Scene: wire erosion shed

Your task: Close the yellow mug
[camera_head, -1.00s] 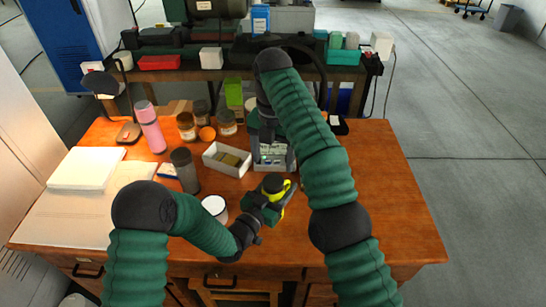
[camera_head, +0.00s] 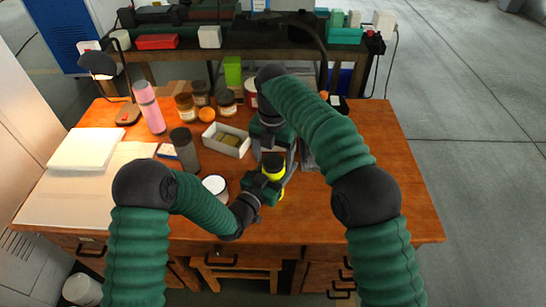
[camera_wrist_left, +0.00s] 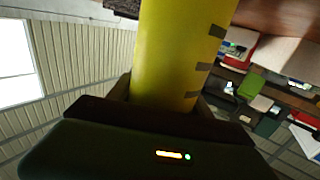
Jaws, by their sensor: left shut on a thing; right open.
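The yellow mug (camera_head: 274,174) is near the front middle of the desk, with my left gripper (camera_head: 268,186) shut on it. Its yellow side fills the middle of the left wrist view (camera_wrist_left: 180,55), with several dark marks along it. My right gripper (camera_head: 274,158) is open, directly above and behind the mug, and hides part of its top. A dark patch shows at the mug's top; I cannot tell whether it is a lid or the opening. I cannot tell whether the right fingers touch it.
A white cup (camera_head: 215,184) stands just left of my left gripper. A grey bottle (camera_head: 184,150), a pink bottle (camera_head: 149,110), an open white box (camera_head: 226,146) and several jars stand behind.

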